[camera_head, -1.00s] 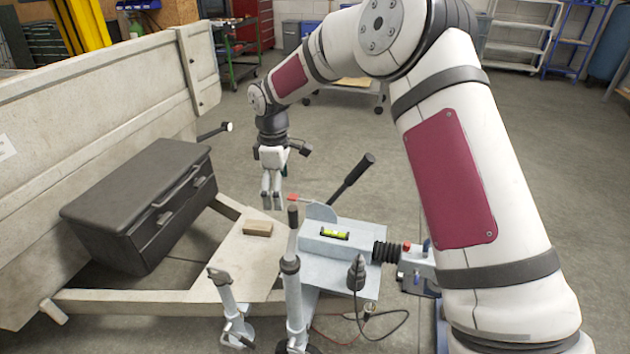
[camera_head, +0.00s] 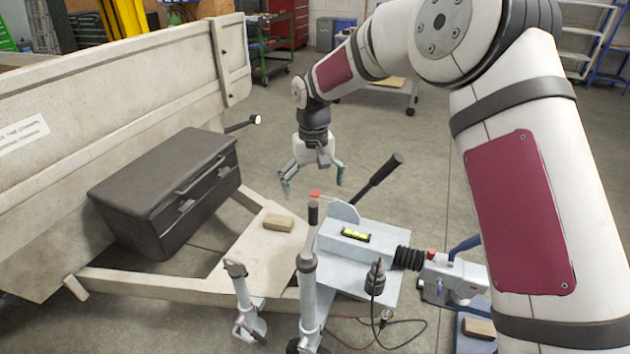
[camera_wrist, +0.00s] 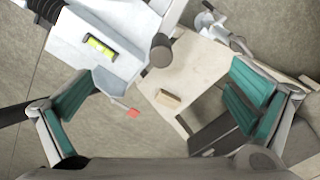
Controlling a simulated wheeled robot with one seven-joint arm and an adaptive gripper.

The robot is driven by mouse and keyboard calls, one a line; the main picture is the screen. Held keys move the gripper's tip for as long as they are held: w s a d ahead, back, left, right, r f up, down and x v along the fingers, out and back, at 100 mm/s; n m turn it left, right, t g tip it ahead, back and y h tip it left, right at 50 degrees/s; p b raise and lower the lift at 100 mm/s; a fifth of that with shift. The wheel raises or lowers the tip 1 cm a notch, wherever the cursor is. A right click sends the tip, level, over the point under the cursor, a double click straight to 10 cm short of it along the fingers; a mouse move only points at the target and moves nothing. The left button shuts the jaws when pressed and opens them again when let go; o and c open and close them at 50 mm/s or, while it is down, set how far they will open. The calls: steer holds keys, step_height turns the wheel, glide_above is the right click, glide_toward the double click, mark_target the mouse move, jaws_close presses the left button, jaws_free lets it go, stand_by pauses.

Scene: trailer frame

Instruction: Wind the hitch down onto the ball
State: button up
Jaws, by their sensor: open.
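The hitch (camera_head: 455,278) is a grey coupling head with a blue lever, behind black bellows, at the right end of the drawbar. The ball under it is hidden. The jockey wheel post (camera_head: 308,265) stands upright beside the drawbar with a dark top grip (camera_head: 313,213). A dark round knob, which looks like that grip, shows in the wrist view (camera_wrist: 160,50). My gripper (camera_head: 314,184) is open and empty above the far side of the drawbar. In the wrist view its teal-padded fingers (camera_wrist: 160,104) are wide apart, with the drawbar between and beyond them.
A black handbrake lever (camera_head: 378,184) rises near my gripper, beside a red-tipped part (camera_head: 316,194). A spirit level (camera_head: 355,235) and wooden block (camera_head: 279,223) lie on the drawbar. A dark toolbox (camera_head: 165,190) and the trailer wall stand left. A cable plug (camera_head: 375,278) hangs in front.

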mark_target(314, 204)
step_height(314, 204, down, 8)
steer(key=b, duration=0.3)
steer(key=shift+r+b, duration=0.2)
steer(key=shift+b, duration=0.1)
steer(key=shift+r, duration=0.2)
steer(key=c, duration=0.9)
jaws_close()
steer(key=shift+d+f, duration=0.1)
